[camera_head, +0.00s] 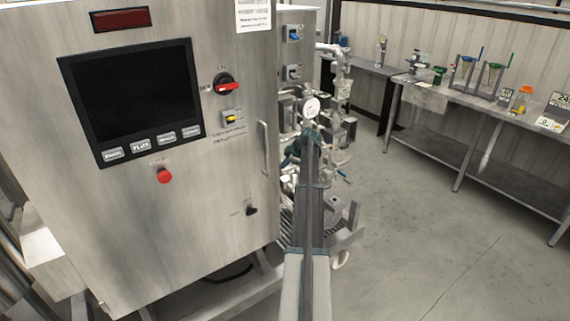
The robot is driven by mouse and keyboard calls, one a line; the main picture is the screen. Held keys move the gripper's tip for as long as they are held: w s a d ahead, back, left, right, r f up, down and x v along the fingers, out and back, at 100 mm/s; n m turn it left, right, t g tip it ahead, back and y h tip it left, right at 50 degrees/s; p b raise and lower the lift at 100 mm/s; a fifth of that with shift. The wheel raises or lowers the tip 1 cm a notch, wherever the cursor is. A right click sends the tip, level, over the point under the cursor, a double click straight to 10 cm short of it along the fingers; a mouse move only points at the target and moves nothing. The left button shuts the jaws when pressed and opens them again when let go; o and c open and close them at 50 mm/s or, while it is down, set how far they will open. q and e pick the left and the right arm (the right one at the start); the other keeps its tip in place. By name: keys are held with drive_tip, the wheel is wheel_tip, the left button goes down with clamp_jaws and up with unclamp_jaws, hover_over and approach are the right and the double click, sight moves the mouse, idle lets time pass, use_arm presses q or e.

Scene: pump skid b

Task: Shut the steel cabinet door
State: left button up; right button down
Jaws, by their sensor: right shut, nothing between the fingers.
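The steel cabinet door (215,190) fills the left of the head view, with a dark screen, a red button and a black knob on it. Its upright bar handle (265,147) is near its right edge. I cannot tell from this angle whether the door stands ajar. My right arm reaches up from the bottom middle, and my right gripper (294,152) is at its far end, just right of the handle in the picture and apart from it. It is shut and empty, partly hidden by its own arm. My left gripper is not in view.
Pipes, valves and a white round gauge (311,107) stand behind and right of my right gripper. A steel bench (455,110) with lab items runs along the right wall. The grey floor (430,230) between is clear.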

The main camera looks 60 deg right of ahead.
drive_tip(key=s+d+r+p, duration=0.1)
drive_tip(key=s+r+p, duration=0.3)
drive_tip(key=r+p, duration=0.2)
drive_tip(key=shift+s+d+r, duration=0.15)
drive_tip(key=shift+s+r, duration=0.1)
drive_tip(key=shift+r, duration=0.2)
